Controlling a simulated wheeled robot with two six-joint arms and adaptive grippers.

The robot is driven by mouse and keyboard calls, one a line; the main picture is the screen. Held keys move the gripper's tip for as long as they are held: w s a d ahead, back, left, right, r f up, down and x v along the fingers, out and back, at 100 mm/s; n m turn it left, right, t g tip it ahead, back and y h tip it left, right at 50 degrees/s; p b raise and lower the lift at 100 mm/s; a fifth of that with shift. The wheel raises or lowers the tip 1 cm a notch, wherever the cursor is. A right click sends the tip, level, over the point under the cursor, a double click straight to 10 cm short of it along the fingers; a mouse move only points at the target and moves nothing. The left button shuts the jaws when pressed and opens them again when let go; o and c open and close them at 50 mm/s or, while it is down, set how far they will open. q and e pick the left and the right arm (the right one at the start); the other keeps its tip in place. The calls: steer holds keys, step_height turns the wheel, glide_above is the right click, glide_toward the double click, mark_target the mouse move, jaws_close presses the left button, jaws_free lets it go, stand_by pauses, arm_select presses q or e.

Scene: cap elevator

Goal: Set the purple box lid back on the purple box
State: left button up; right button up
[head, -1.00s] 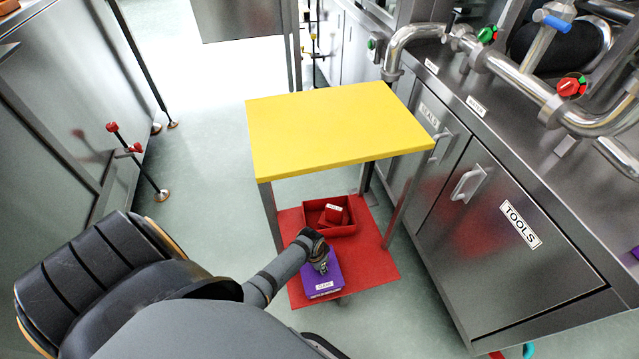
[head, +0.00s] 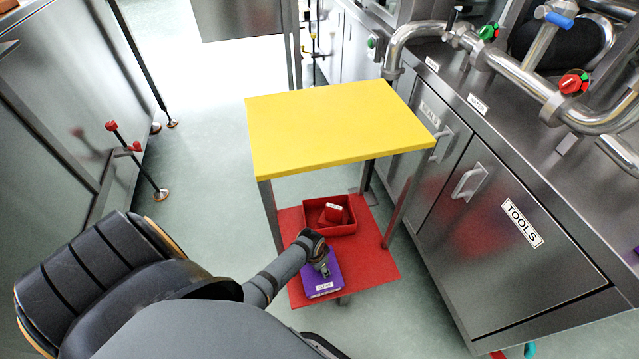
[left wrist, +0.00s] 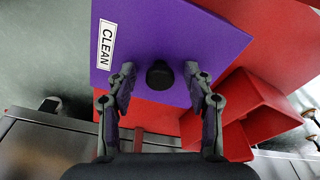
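The purple lid (head: 331,283), with a white CLEAN label, lies flat at the near side of the red lower shelf. A thin purple front side shows below its label; I cannot clearly tell the box from the lid there. In the left wrist view the purple lid (left wrist: 215,40) fills the upper middle, with a dark round knob (left wrist: 160,75) on it. My left gripper (head: 323,269) is over the lid. In the left wrist view its fingers (left wrist: 159,71) are spread, one on each side of the knob, with gaps to it. My right gripper is not in view.
A red open box (head: 345,229) with red pieces in it stands behind the lid on the red shelf (head: 377,262). The yellow tabletop (head: 335,125) is bare and overhangs the shelf. A steel TOOLS cabinet (head: 490,270) stands at the right.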

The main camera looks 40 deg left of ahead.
mark_target(315, 275)
arm_select(q)
step_height(315, 275, up, 12)
steer(key=s, duration=0.1)
steer(key=shift+s+a, duration=0.25)
steer(key=shift+s, duration=0.1)
stand_by(0.4)
steer(key=s+d+r+n+p, duration=0.1)
steer(key=s+d+r+n, duration=0.15)
steer(key=s, duration=0.85)
steer(key=s+a+f+p, duration=0.2)
steer(key=s+p, duration=0.6)
steer(key=p, duration=0.4)
steer(key=s+a+f+y+p, duration=0.1)
steer(key=s+a+f+p, duration=0.1)
steer(key=s+p, duration=0.7)
steer(key=a+p, duration=0.1)
steer(key=p, duration=0.3)
steer(key=shift+g+p, duration=0.3)
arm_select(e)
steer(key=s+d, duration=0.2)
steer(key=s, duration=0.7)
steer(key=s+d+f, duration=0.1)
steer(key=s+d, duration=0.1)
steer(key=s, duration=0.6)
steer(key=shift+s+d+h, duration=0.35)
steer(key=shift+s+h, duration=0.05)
